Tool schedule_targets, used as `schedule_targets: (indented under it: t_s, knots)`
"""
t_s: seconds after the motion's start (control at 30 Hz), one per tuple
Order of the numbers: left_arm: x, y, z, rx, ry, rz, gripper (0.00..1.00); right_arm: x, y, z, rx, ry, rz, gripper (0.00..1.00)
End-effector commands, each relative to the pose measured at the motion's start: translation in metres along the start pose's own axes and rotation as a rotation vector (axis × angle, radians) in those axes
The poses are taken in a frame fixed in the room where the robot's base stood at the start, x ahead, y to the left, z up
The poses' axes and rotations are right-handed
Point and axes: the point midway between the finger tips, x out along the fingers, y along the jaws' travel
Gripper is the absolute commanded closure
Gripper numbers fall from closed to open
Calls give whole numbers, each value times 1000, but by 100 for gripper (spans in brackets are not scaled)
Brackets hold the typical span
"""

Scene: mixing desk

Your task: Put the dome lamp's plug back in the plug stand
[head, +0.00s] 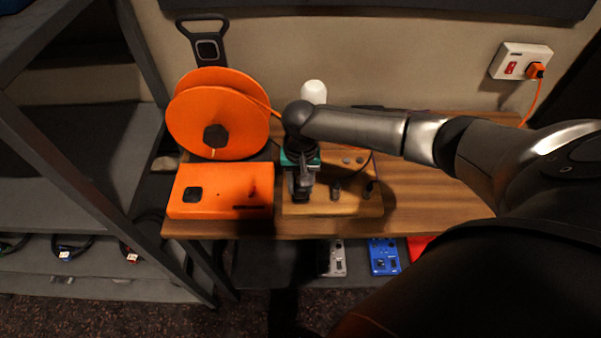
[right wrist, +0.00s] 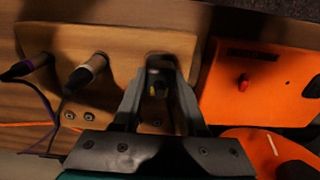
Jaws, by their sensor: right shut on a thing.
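My right gripper (head: 301,196) points down over the left part of the wooden plug stand (head: 332,208). In the right wrist view its fingers are shut on a dark plug (right wrist: 158,86) with a small yellow spot, at the stand's end nearest the orange box. I cannot tell whether this plug is seated in the stand or just above it. Two other plugs stand in the plug stand (right wrist: 125,45): one with a purple cable (right wrist: 22,69) and one with a pale collar (right wrist: 85,73). A white dome (head: 314,91), which looks like the lamp, stands behind my wrist. My left gripper is out of view.
An orange box (head: 222,192) lies just left of the stand, with a large orange cable reel (head: 205,125) behind it. A wall socket (head: 513,63) holds an orange plug. The wooden desk (head: 425,205) is clear right of the stand. Blue and grey devices sit below.

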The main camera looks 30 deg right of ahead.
Motion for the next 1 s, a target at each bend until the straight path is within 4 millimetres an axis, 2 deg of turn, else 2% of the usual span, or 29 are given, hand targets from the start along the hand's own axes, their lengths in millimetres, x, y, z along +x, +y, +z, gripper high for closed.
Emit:
schedule_targets:
  t_s: [0.87, 0.9, 1.0]
  knots:
    - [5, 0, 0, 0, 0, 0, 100, 13, -1, 0, -1, 0, -1, 100]
    - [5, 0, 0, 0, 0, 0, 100, 12, -1, 0, -1, 0, -1, 54]
    - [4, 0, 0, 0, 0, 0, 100, 12, 0, 0, -1, 0, -1, 43]
